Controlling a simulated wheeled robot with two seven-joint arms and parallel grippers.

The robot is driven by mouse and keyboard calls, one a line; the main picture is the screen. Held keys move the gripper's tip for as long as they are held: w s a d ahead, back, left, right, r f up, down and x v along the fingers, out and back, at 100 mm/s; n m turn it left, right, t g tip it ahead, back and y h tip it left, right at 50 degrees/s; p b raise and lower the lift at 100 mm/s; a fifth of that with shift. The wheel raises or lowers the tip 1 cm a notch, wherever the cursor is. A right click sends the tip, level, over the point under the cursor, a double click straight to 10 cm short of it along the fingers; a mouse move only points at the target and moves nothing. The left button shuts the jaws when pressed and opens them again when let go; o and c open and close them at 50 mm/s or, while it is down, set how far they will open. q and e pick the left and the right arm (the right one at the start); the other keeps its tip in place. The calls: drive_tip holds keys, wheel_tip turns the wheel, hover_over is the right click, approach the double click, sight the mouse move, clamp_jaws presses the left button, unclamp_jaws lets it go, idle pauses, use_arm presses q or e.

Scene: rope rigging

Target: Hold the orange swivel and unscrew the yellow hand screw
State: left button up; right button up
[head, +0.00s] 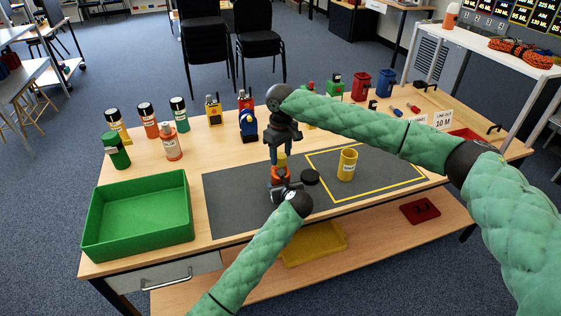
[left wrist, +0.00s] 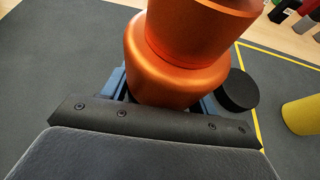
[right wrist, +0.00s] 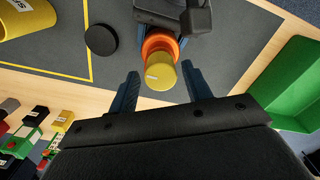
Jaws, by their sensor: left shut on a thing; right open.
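The orange swivel (head: 280,173) stands upright on the dark mat (head: 232,200), and my left gripper (head: 284,186) is shut on its lower body. The swivel fills the top of the left wrist view (left wrist: 185,70), between the blue fingers. The yellow hand screw (head: 282,160) sits on top of the swivel; in the right wrist view (right wrist: 160,74) its round top faces the camera. My right gripper (right wrist: 160,88) is open above it, with one blue finger on each side of the screw and visible gaps.
A black disc (head: 310,177) and a yellow cup (head: 347,164) stand on the mat to the right, the cup inside a yellow outline. A green tray (head: 140,212) is at left. Several bottles and small devices line the table's back.

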drive_tip(key=m, duration=0.5)
drive_tip(key=shift+m, duration=0.3)
drive_tip(key=m, duration=0.4)
drive_tip(key=shift+m, duration=0.3)
drive_tip(key=c, duration=0.8)
drive_tip(key=shift+o, duration=0.4)
drive_tip(key=n, duration=1)
drive_tip(key=shift+c, duration=0.2)
